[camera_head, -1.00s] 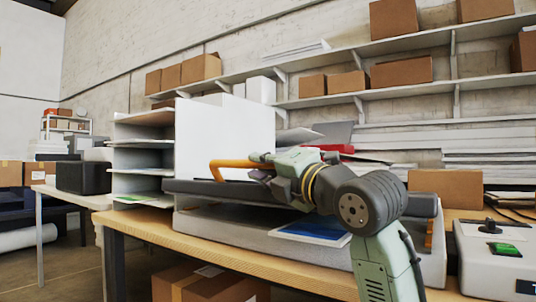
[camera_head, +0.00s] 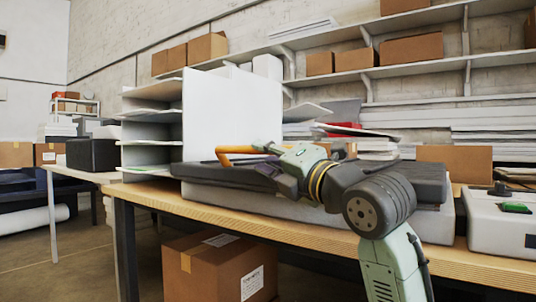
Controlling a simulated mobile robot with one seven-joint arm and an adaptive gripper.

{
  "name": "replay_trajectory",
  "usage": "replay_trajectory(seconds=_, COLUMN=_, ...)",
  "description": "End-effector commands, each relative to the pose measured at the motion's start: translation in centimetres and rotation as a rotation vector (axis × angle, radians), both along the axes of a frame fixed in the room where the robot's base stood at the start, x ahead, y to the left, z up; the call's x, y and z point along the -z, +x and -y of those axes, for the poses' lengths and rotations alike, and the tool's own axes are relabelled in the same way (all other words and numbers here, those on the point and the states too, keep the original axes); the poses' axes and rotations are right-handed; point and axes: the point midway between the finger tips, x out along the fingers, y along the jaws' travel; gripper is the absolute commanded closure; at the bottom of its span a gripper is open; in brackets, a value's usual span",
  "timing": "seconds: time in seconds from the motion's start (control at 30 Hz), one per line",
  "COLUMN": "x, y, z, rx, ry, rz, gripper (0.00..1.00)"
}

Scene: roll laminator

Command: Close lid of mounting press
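The mounting press stands on the wooden bench, with a light grey base (camera_head: 262,203) and a flat dark grey lid (camera_head: 428,180). The lid lies low over the base, about level, and I see no clear gap between them; my arm hides part of the middle. An orange handle (camera_head: 232,150) rises at the lid's left part. My gripper (camera_head: 268,165) is at the right end of this handle, just above the lid. Its fingers are small and dark here, so I cannot tell whether they are open or shut, or touch the handle.
A white paper sorter (camera_head: 232,110) stands behind the press at the left. A light grey machine with a green switch (camera_head: 515,208) sits at the bench's right end. A cardboard box (camera_head: 220,268) is under the bench (camera_head: 150,192). Shelves with boxes line the wall.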

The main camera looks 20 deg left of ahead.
Motion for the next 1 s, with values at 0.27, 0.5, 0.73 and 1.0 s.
replay_trajectory(seconds=0.27, x=0.0, y=0.2, z=0.0, rx=0.002, ry=-0.001, rz=-0.003, gripper=0.64)
replay_trajectory(seconds=0.5, x=0.0, y=0.1, z=0.3, rx=0.005, ry=0.002, rz=-0.003, gripper=0.64)
replay_trajectory(seconds=0.73, x=0.7, y=-1.6, z=3.4, rx=0.008, ry=0.003, rz=0.0, gripper=0.64)
replay_trajectory(seconds=1.0, x=1.8, y=-4.5, z=8.1, rx=0.005, ry=0.002, rz=0.001, gripper=0.64)
